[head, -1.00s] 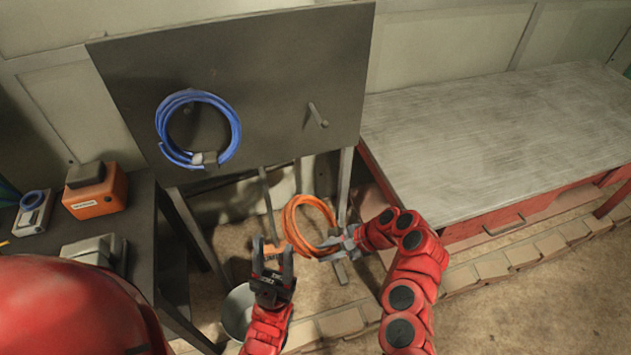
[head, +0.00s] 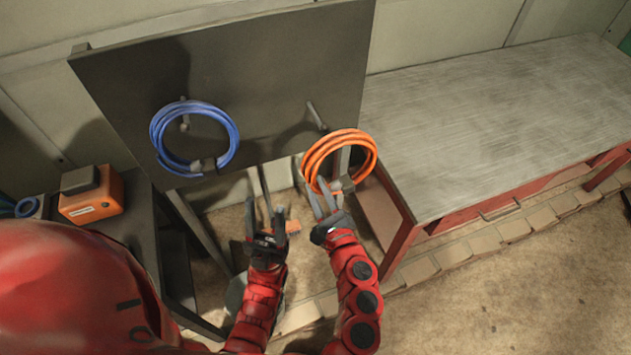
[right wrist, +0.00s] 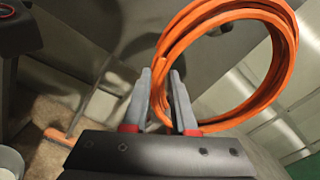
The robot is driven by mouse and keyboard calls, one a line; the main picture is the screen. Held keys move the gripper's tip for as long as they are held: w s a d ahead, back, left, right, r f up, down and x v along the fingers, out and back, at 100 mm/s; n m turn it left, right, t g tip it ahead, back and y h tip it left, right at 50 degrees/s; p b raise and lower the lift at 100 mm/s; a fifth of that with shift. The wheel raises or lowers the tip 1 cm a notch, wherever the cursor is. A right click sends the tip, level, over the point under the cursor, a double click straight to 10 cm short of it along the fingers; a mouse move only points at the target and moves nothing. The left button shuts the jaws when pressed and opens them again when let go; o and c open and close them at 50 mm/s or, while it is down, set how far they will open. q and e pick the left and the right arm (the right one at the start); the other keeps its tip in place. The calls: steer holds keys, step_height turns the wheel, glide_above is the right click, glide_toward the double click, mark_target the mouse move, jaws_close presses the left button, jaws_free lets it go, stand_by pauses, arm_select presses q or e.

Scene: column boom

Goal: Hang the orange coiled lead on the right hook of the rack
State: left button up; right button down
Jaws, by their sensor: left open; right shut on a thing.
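In the right wrist view the orange loop (right wrist: 286,60) rises above and right of the fingers (right wrist: 164,90). The right hook (head: 316,115) is a bare grey peg on the dark rack (head: 260,80). The loop is right of and slightly below the peg in the head view; its depth from the rack is unclear. My left gripper (head: 265,215) is open and empty, low in front of the rack.
A blue coiled lead (head: 231,150) hangs on the left hook (head: 184,115). A grey-topped red bench (head: 500,130) stands right of the rack. A dark side table (head: 130,225) with an orange box (head: 95,205) is at left. A bucket (head: 235,292) stands on the floor.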

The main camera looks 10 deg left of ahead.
steer(key=shift+w+a, duration=0.1)
steer(key=shift+a, duration=0.1)
steer(key=shift+x, duration=0.9)
steer(key=shift+b+x, duration=0.4)
steer(key=shift+x, duration=0.35)
steer(key=w+a+f+b, duration=0.2)
steer(key=w+a+b, duration=0.1)
steer(key=w, duration=0.3)
steer(key=shift+w+a, duration=0.35)
steer(key=shift+a, duration=0.35)
steer(key=c, duration=0.6)
jaws_free()
steer(key=shift+f, duration=0.1)
steer(key=shift+c, duration=0.2)
